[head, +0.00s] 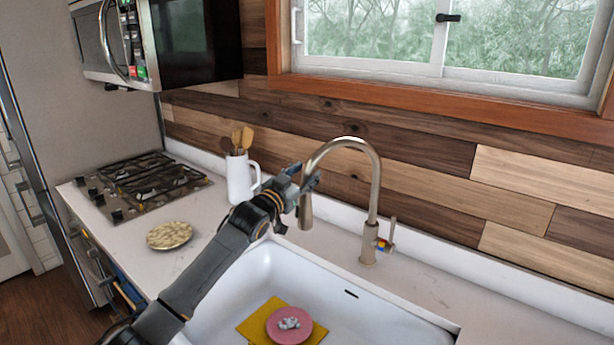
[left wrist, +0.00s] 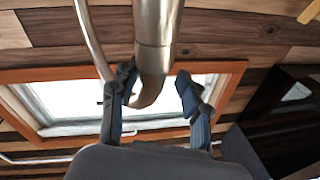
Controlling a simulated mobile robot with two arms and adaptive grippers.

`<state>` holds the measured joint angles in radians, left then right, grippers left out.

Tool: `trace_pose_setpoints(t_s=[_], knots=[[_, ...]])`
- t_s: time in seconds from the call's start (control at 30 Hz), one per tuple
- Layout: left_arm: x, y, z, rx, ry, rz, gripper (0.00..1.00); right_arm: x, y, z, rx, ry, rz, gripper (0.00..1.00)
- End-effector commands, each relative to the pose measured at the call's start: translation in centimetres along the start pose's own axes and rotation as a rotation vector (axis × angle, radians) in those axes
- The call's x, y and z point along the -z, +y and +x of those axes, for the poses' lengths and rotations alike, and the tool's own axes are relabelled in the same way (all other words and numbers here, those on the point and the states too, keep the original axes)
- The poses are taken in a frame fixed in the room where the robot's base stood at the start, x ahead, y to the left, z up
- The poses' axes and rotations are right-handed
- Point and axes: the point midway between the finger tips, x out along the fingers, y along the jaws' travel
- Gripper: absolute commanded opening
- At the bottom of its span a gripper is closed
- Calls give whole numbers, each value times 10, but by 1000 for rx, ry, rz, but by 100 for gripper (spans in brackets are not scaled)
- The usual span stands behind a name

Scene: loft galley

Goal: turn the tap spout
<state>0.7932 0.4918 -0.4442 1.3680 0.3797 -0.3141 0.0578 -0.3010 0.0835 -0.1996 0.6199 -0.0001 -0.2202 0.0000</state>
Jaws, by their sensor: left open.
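The tap spout (head: 372,165) is a brushed-metal gooseneck that arches over the sink and ends in a downward nozzle (head: 306,212). Its lever handle (head: 388,240) is on the right of the tap's base. My left gripper (head: 304,178) is up at the nozzle side of the arch. In the left wrist view the spout (left wrist: 157,25) runs down between the two open fingers of my left gripper (left wrist: 156,88), with a gap on the right finger's side. Contact with the left finger cannot be told. My right gripper is out of view.
The white sink (head: 225,305) below holds a yellow cloth (head: 254,325) and a pink plate or sponge (head: 275,328). A white jug (head: 239,180) with wooden utensils stands behind my left arm. A patterned plate (head: 169,235) and a gas hob (head: 150,180) are on the left. The wooden wall is close behind.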

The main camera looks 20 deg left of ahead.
Motion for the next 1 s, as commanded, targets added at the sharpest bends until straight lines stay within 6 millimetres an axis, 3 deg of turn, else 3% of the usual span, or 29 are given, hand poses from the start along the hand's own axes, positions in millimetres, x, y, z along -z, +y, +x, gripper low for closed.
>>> trace_pose_setpoints(t_s=[0.37, 0.8, 1.0], knots=[[-2, 3, -8, -5, -2, -1, 46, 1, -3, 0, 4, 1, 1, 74], [-2, 0, -89, -3, -2, 1, 46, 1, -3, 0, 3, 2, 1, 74], [-2, -2, -116, 0, -2, 0, 46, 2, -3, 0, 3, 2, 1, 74]])
